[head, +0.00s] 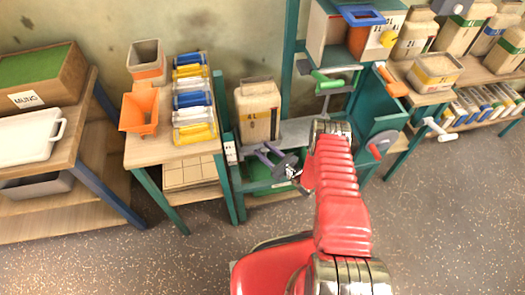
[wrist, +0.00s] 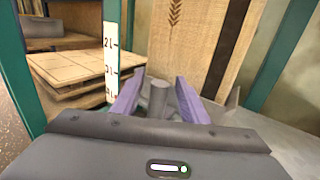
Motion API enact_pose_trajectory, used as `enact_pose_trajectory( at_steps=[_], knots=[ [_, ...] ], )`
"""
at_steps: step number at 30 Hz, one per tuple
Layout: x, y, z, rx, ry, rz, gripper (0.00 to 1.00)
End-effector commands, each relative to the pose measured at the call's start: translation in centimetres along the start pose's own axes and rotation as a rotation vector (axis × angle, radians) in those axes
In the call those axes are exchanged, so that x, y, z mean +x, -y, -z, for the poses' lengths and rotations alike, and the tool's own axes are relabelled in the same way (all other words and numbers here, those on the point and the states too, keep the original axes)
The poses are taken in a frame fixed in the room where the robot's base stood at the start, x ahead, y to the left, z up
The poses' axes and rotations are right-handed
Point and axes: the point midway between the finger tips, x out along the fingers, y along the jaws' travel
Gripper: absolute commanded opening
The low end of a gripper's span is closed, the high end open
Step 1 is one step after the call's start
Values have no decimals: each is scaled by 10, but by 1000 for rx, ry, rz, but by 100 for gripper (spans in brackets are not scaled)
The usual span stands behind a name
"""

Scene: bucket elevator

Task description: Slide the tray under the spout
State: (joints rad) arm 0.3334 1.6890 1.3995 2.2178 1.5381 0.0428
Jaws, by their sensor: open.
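A grey tray (head: 268,134) is on the green stand, with a tall pale wooden bin (head: 258,108) standing on it. In the wrist view the bin (wrist: 200,45) has a wheat mark and a dark strip, and part of the grey tray (wrist: 270,128) shows at right. A grey upright peg (wrist: 158,98) stands in front of the bin. My gripper (head: 268,155) is open, low in front of the tray. In the wrist view its purple fingers (wrist: 157,100) are on either side of the peg, with visible gaps. I cannot clearly pick out the spout.
A green post with a litre scale (wrist: 111,62) stands close left of my fingers. A green-framed machine with an orange handle (head: 392,82) and a red knob (head: 376,151) stands at right.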

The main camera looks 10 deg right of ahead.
Motion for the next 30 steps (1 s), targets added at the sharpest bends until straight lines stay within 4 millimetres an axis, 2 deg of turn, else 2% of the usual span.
enact_pose_trajectory(
  at_steps=[11,27,30],
  knots=[
    [5,0,0,0,0,0,40],
    [5,0,0,-1,1,0,2],
    [5,0,0,-1,1,0,0]
  ],
)
